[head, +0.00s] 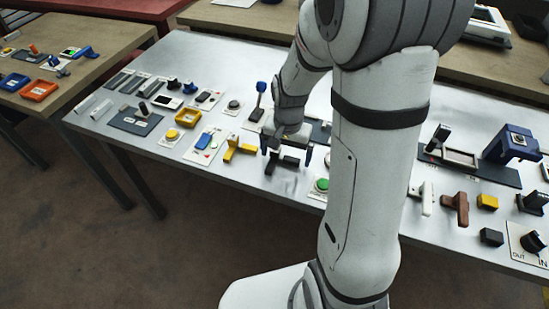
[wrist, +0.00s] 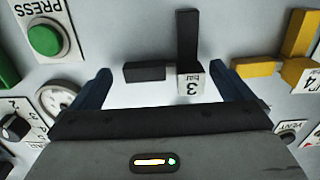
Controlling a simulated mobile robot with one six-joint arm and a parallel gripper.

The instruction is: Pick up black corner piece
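The black corner piece (wrist: 187,42) lies on the pale table in the wrist view. It has a dark long arm, a shorter side arm and a white face marked "bar 3". In the head view the black corner piece (head: 288,163) shows just under my fingers. My gripper (head: 286,152) is open above it. In the wrist view my gripper (wrist: 160,68) has its two blue fingers apart, one to each side of the piece. I see no contact between fingers and piece.
A yellow corner piece (wrist: 298,45) marked 4 lies close to the right, also left of my gripper in the head view (head: 238,149). A green PRESS button (wrist: 44,39) and a round gauge (wrist: 58,100) stand to the left. My arm hides part of the table.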

